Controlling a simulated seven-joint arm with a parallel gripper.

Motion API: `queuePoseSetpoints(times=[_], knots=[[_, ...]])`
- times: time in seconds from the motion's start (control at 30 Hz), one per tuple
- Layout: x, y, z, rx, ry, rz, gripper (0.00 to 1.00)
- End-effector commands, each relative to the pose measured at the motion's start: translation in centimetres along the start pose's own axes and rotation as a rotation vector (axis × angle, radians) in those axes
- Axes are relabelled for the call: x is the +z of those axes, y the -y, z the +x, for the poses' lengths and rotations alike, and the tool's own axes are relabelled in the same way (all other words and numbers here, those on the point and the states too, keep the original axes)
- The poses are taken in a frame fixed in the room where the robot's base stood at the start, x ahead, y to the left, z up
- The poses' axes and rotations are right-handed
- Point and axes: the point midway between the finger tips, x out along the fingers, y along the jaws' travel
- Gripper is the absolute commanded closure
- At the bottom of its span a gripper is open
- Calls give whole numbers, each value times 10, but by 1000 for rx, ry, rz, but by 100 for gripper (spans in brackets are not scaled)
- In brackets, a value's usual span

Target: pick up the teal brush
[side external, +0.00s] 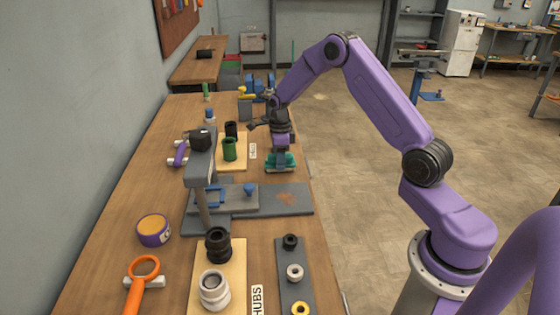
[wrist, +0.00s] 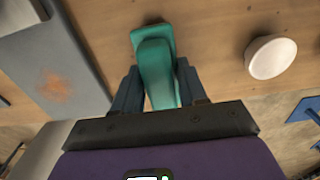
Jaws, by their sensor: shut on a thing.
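The teal brush (wrist: 156,65) is between the two fingers of my gripper (wrist: 158,90) in the wrist view. My gripper is shut on the brush's narrower upper part. In the side external view the teal brush (side external: 282,162) is directly under my gripper (side external: 281,152), near the right edge of the workbench. I cannot tell whether the brush touches the bench top. Its lower face is hidden.
A grey metal plate (side external: 287,200) with a dark stand lies nearer the camera. A board with green (side external: 229,149) and black cylinders is left of my gripper. A white round knob (wrist: 271,57) is to the right in the wrist view.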

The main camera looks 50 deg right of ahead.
Motion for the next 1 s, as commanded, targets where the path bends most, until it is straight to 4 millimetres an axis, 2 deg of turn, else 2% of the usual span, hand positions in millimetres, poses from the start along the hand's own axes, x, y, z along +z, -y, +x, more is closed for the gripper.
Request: queuePoseSetpoints(times=[0.17, 0.37, 0.67, 0.8, 1.0], knots=[[0, 1, -13, -2, 1, 0, 89], [-4, -6, -40, -2, 1, 0, 89], [-26, -43, -91, -4, 3, 0, 89], [-41, -68, -103, -1, 1, 0, 89], [-58, -96, -117, -2, 1, -1, 89]])
